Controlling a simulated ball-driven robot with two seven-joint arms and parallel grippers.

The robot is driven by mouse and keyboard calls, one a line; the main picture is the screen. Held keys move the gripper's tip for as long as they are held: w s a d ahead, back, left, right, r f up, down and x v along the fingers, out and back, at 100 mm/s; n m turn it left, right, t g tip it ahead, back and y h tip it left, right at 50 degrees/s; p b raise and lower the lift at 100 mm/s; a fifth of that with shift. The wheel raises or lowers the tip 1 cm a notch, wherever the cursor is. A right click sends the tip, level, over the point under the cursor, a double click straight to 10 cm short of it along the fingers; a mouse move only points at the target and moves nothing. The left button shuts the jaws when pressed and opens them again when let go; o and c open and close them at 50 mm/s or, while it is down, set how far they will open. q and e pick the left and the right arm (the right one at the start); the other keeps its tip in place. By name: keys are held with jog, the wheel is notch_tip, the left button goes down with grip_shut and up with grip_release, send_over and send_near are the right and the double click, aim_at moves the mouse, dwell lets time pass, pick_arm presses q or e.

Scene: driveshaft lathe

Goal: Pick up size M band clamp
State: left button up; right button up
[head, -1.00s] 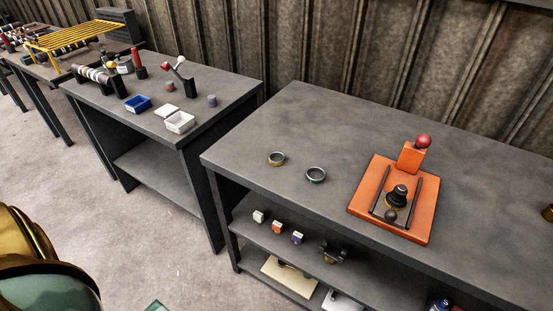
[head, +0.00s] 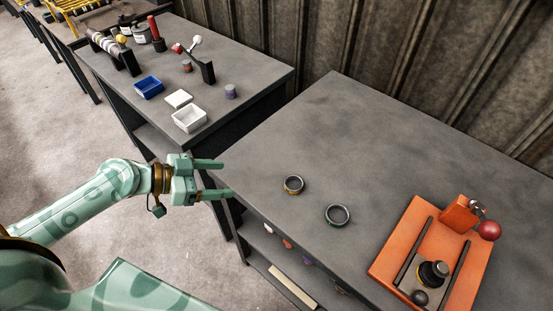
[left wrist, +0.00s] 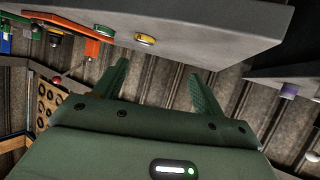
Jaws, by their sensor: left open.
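Two ring-shaped band clamps lie flat on the near grey table (head: 330,120). One with a yellowish band (head: 293,185) is nearer the table's left corner; it also shows in the left wrist view (left wrist: 145,40). One with a green band (head: 337,215) lies to its right, and also shows in the left wrist view (left wrist: 103,30). I cannot read a size on either. My left gripper (head: 226,179) is open and empty by the table's left end, left of the yellowish clamp and apart from it. Its two spread fingers show in the left wrist view (left wrist: 158,70). My right gripper is out of view.
An orange fixture (head: 410,250) with a red ball knob stands right of the clamps. Small boxes sit on the shelf below. A second table (head: 250,75) at the back left holds blue and white bins and tools. The tabletop around the clamps is clear.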

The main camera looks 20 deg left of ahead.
pick_arm(q)
jog(key=d+r+m+h, duration=0.1)
jog(key=d+r, duration=0.1)
send_near(302, 184)
jog(key=shift+m, duration=0.4)
jog(key=x, duration=0.5)
jog(key=shift+w+f, duration=0.1)
jog(key=shift+w, duration=0.1)
jog(key=shift+a, duration=0.1)
jog(key=c, duration=1.1)
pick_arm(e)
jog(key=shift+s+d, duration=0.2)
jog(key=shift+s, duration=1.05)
